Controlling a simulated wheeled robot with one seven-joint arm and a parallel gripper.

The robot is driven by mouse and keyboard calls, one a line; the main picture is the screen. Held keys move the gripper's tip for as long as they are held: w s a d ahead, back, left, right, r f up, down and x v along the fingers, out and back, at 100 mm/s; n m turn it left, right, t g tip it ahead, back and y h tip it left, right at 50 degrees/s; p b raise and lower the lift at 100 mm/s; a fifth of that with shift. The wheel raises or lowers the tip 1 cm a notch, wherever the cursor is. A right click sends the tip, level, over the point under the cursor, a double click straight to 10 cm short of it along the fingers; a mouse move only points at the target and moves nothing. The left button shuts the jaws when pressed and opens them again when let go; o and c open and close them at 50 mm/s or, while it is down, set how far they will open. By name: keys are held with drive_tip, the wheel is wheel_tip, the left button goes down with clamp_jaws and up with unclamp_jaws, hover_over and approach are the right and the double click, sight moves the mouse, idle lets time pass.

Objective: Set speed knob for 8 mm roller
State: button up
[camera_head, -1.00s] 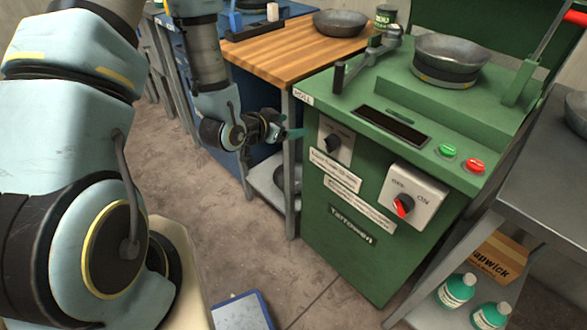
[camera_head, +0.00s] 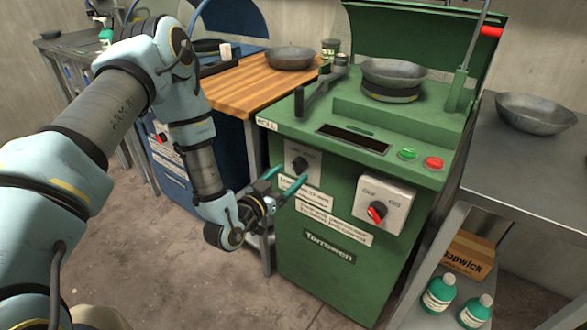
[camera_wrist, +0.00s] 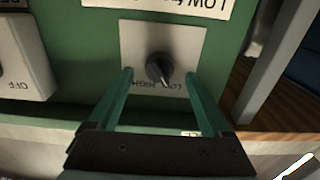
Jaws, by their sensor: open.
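The speed knob (camera_head: 300,164) is a small dark knob on a grey plate on the green machine's front. In the wrist view the knob (camera_wrist: 159,67) sits on its pale plate with LOW and HIGH lettering, seen upside down.
A red switch (camera_head: 377,212) on a white box is right of the knob. Green (camera_head: 408,154) and red (camera_head: 434,163) buttons sit on top. A lever (camera_head: 318,88) and a metal bowl (camera_head: 394,73) are on the machine. A wooden bench (camera_head: 245,88) stands left.

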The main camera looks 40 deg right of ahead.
sight(298, 167)
drive_tip(key=shift+x, duration=1.5)
clamp_jaws()
